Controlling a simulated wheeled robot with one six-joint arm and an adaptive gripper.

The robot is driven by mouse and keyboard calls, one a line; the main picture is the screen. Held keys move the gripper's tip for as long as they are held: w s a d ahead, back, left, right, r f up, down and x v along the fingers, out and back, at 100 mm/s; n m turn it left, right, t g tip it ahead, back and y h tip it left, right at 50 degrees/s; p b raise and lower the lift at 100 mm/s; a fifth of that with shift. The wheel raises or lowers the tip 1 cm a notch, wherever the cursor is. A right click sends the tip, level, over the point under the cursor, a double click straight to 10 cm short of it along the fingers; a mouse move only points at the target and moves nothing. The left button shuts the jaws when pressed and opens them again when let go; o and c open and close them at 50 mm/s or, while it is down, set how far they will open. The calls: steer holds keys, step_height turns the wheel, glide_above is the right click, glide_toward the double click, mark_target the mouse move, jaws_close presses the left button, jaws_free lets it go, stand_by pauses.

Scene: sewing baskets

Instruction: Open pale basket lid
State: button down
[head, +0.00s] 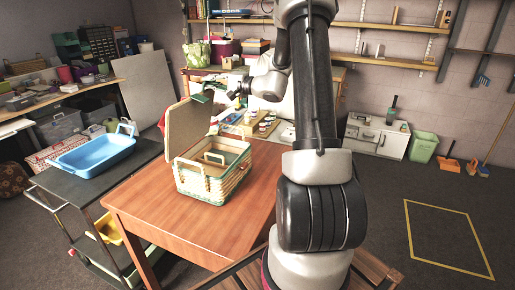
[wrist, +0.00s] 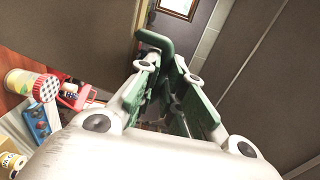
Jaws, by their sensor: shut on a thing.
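The pale basket (head: 207,183) stands on the wooden table, cream with woven green-banded sides. Its lid (head: 187,128) is raised to a nearly upright position along the basket's back left side. The open inside shows a small tan piece. My gripper (wrist: 168,75) reaches the lid's top from behind; in the wrist view its fingers are closed around a green handle (wrist: 153,44). Part of the handle is hidden between the fingers. In the head view the fingertips are small and hard to make out.
The wooden table (head: 150,215) has clear room in front of the basket. A blue tub (head: 95,155) sits on a dark cart at the left. A red-and-white basket (head: 52,154) is behind it. Jars (head: 265,125) stand beyond the basket, near my arm.

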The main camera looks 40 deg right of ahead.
steer(key=c, duration=1.8)
jaws_free()
steer(key=v, duration=0.9)
